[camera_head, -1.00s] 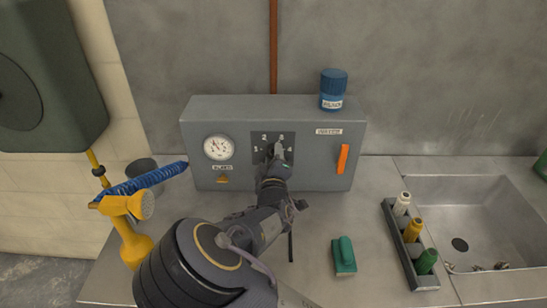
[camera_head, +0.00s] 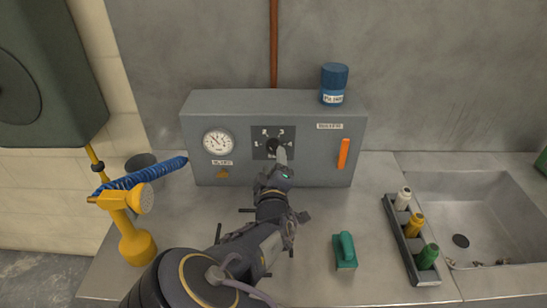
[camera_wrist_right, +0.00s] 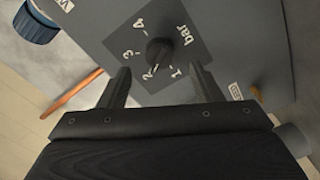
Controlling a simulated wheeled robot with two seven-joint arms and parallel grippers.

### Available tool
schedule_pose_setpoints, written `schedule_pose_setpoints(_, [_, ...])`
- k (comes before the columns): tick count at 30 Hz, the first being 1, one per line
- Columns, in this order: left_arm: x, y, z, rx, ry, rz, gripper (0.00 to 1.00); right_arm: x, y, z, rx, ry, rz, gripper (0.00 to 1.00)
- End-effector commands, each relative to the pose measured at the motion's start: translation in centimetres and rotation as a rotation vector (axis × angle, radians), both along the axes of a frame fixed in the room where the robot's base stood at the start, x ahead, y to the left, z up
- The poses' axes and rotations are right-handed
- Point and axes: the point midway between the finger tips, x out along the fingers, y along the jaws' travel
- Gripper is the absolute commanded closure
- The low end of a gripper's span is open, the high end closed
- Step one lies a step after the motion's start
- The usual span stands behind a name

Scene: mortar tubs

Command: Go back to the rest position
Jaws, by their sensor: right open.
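My right gripper (camera_head: 279,160) is in front of the grey control box, just below its round black knob (camera_head: 273,144). In the right wrist view the gripper (camera_wrist_right: 163,88) is open. Its two fingers are apart and empty, and the knob (camera_wrist_right: 160,52) stands clear beyond them on a dark dial plate (camera_wrist_right: 188,25) numbered 1 to 4 and marked bar. The knob's pointer appears to be near 2. My left gripper is in neither view.
The grey box (camera_head: 200,120) carries a gauge (camera_head: 217,142), an orange lever (camera_head: 343,154) and a blue jar (camera_head: 333,84). A yellow sprayer (camera_head: 137,243) is left. A green-handled tool (camera_head: 345,252), a bottle rack (camera_head: 412,247) and a sink (camera_head: 490,215) are right.

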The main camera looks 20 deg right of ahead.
Motion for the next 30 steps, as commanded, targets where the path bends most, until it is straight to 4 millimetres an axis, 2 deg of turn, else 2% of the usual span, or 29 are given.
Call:
schedule_pose_setpoints(3, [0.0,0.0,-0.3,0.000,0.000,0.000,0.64,-1.6,0.5,0.0,0.000,0.000,0.001,0.41])
schedule_pose_setpoints(6, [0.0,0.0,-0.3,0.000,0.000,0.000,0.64,-2.3,0.7,0.0,-0.001,-0.001,0.000,0.41])
schedule_pose_setpoints(21, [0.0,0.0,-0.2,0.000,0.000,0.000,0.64,-2.5,0.7,0.1,-0.001,0.000,-0.001,0.41])
schedule_pose_setpoints(23, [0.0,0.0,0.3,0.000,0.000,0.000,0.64,-2.5,0.7,0.7,0.000,-0.001,0.000,0.41])
schedule_pose_setpoints(30, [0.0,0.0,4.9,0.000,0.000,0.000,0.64,-2.5,0.7,5.3,0.000,-0.001,0.000,0.41])
